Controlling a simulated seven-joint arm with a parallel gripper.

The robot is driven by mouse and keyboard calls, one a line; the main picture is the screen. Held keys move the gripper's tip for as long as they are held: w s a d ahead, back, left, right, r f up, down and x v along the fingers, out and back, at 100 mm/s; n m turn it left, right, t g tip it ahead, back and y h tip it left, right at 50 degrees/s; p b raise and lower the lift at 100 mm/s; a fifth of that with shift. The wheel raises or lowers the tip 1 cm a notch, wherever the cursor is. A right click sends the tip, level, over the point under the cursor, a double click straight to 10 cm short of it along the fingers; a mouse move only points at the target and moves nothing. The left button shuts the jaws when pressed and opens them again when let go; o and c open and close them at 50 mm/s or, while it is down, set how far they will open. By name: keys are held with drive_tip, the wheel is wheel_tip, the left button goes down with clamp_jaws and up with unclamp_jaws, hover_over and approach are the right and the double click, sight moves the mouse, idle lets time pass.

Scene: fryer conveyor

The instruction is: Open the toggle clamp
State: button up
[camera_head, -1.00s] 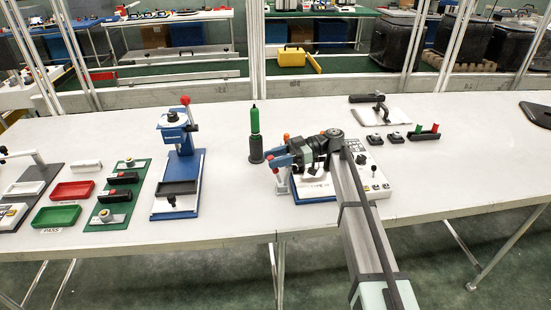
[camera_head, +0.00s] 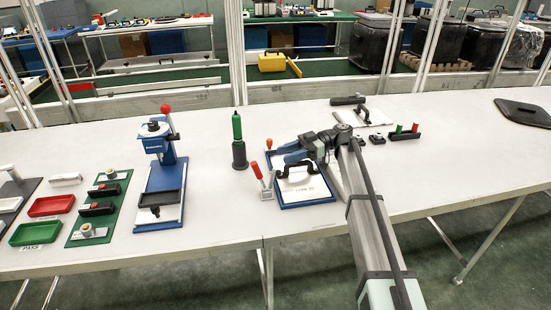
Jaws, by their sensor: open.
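The toggle clamp (camera_head: 266,187) stands at the left edge of a blue-edged fixture (camera_head: 310,204) in the middle of the table. Its red handle (camera_head: 256,170) points up and leans slightly left. Whether its clamping arm is up or down is too small to tell. My gripper (camera_head: 287,153), with blue fingers, is open and empty. It is to the right of the red handle and apart from it, above the back part of the fixture. A white plate with a black handle (camera_head: 299,167) lies on the fixture.
An orange-tipped post (camera_head: 269,144) stands behind the clamp, close to my fingers. A blue press stand (camera_head: 166,155) is farther left.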

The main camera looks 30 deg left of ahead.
drive_tip(key=shift+v, duration=0.9)
